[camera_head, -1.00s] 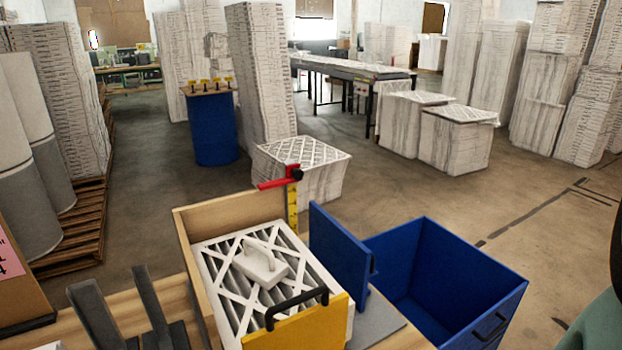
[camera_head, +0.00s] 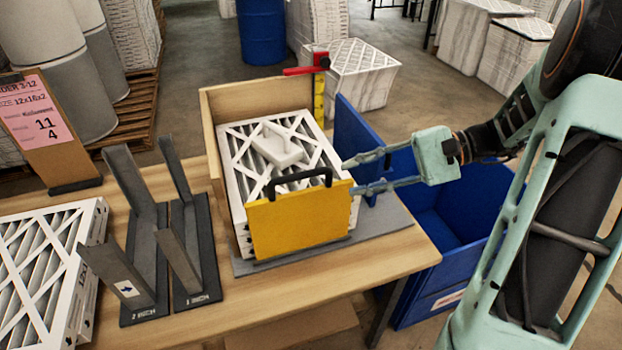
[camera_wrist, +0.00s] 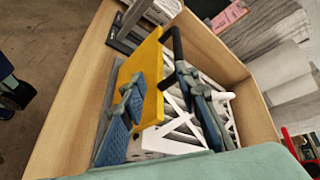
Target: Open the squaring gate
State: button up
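The yellow gate plate (camera_head: 300,225) stands upright across the front of the wooden box (camera_head: 262,97), with a black handle (camera_head: 300,174) on its top edge. I take it as the squaring gate. The gate (camera_wrist: 150,62) and handle (camera_wrist: 177,50) also show in the wrist view. Behind it, pleated filters (camera_head: 238,160) are stacked in the box, with a white handled block (camera_head: 278,150) on top.
A blue panel (camera_head: 358,140) stands right of the box, beside a blue bin (camera_head: 455,235). Dark slotted stands (camera_head: 150,245), a loose filter stack (camera_head: 40,265) and a clipboard with a pink sheet (camera_head: 50,125) are on the left. A red-topped yellow post (camera_head: 319,90) rises behind the box.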

aim_at(309, 175)
jog(key=shift+m+t+y, duration=0.3)
jog(key=shift+y, duration=0.5)
jog(key=x, duration=0.4)
jog(key=r+x, duration=0.1)
jog(key=x, duration=0.7)
jog(key=shift+w+a+r+p, duration=0.2)
jog(key=shift+r+p, duration=0.1)
jog(key=shift+p, duration=0.1)
grip_shut()
